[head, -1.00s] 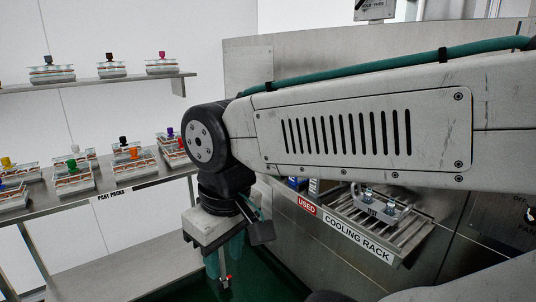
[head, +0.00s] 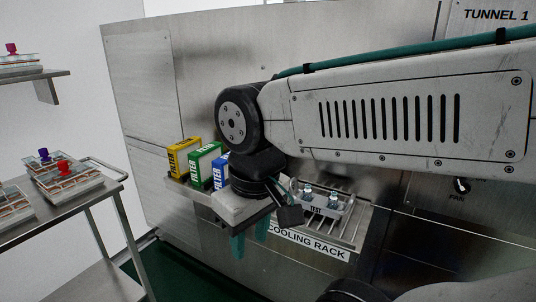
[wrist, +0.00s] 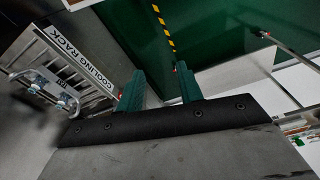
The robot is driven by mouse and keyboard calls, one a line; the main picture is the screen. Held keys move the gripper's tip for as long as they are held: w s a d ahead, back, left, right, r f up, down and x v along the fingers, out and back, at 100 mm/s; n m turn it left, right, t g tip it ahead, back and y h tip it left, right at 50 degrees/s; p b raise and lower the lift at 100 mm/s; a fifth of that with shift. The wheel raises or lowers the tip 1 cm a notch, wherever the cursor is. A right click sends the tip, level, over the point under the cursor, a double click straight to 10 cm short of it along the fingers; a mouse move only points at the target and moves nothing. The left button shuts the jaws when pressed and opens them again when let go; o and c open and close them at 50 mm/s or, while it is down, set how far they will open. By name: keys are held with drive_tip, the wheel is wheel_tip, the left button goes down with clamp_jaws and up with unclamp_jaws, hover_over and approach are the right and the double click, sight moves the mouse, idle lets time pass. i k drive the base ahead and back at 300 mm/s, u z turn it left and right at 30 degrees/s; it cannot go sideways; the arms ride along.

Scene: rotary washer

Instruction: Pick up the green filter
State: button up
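The green filter (head: 206,164) is an upright box with a green and white face marked FILTER. It stands in the head view between a yellow filter (head: 184,158) and a blue filter (head: 221,171), on a small ledge against the steel machine. My gripper (head: 250,240) hangs lower and to the right of it, apart from it, with its teal fingers pointing down. In the wrist view my gripper (wrist: 160,83) has its two fingers apart with nothing between them. The green filter does not show in the wrist view.
The cooling rack (head: 345,222) with a TEST carrier (head: 325,203) on it lies right of my gripper; both also show in the wrist view. A cart (head: 85,195) with part packs stands at the left. Green floor lies between cart and machine.

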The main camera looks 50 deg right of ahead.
sight(200, 160)
drive_tip(key=z, duration=0.7)
drive_tip(key=k, duration=0.45)
drive_tip(key=z, duration=0.6)
drive_tip(key=k, duration=0.8)
drive_tip(key=u, duration=0.45)
drive_tip(key=i, duration=0.55)
drive_tip(key=u, duration=0.65)
drive_tip(key=i, duration=0.7)
drive_tip(key=z, duration=0.5)
drive_tip(key=i, duration=0.85)
drive_tip(key=z, duration=0.05)
